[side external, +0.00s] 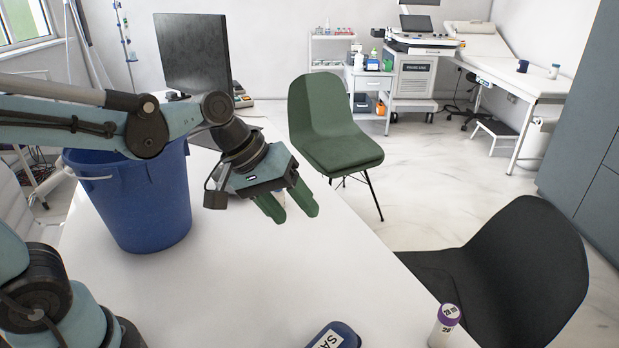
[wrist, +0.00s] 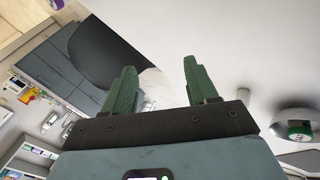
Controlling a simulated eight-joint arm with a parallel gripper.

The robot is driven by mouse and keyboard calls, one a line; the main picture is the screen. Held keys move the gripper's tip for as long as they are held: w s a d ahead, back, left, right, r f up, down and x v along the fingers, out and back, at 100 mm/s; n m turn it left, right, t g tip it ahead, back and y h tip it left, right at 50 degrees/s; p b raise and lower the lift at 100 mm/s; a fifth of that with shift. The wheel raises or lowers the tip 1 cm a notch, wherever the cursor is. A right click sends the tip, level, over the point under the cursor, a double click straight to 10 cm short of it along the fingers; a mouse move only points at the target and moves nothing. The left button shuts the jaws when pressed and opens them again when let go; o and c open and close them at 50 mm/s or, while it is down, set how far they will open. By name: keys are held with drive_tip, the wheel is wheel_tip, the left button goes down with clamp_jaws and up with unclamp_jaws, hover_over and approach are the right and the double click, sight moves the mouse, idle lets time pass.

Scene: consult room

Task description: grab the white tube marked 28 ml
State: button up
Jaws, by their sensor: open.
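A white tube (side external: 444,328) with a purple cap stands near the desk's right edge at the bottom of the side external view. Dark print on it reads "28" in part; the rest is too small to read, and its base is cut off. My gripper (side external: 297,215) hangs above the desk, to the left of and farther back than the tube. Its two green fingers are apart with nothing held between them.
A dark blue case (side external: 336,338) with white lettering lies left of the tube. A blue bin (side external: 135,205) and a black monitor (side external: 193,52) are at the left. A black chair (side external: 510,265) and a green chair (side external: 335,120) flank the desk (side external: 340,270), whose middle is clear.

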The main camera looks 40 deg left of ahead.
drive_tip(key=w+d+f+n+g+h, duration=0.2)
drive_tip(key=w+d+n+g+h, duration=0.25)
drive_tip(key=d, duration=0.55)
drive_tip(key=n+g+h, duration=0.4)
drive_tip(key=n+h, duration=0.1)
approach(443, 329)
drive_tip(key=shift+w+f+t+y, duration=0.1)
drive_tip(key=shift+w+t+y, duration=0.15)
drive_tip(key=shift+w, duration=0.25)
drive_tip(key=shift+s+d+f, duration=0.1)
drive_tip(key=shift+d+f, duration=0.05)
drive_tip(key=shift+d, duration=0.1)
drive_tip(key=x, duration=1.1)
drive_tip(key=shift+d+f, duration=0.15)
drive_tip(key=c, duration=1)
drive_tip(key=shift+c, duration=0.2)
